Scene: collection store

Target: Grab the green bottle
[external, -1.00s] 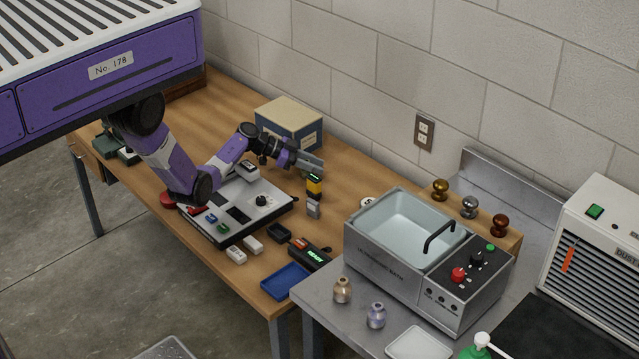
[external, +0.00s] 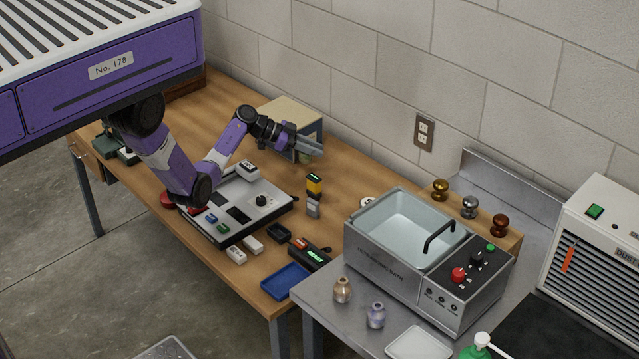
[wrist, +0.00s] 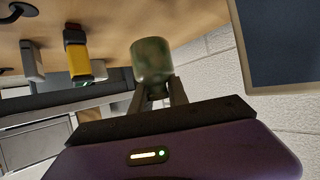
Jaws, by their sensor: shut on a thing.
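The green bottle (wrist: 152,62) is a small, mottled dark green one with a wide body and a narrower neck. In the wrist view its neck sits between the two fingers of my gripper (wrist: 158,92), which is shut on it, and the body extends beyond the fingertips. In the external view my gripper (external: 312,147) is above the wooden table, in front of the cardboard-topped box. There the bottle is small and mostly hidden by the gripper.
A yellow and black device (external: 315,186) stands on the wooden table (external: 345,180) below the gripper. A white-topped panel (external: 262,215) lies to the left. A box (external: 290,115) is behind. A steel ultrasonic bath (external: 385,265) and a green pump bottle (external: 478,348) are at right.

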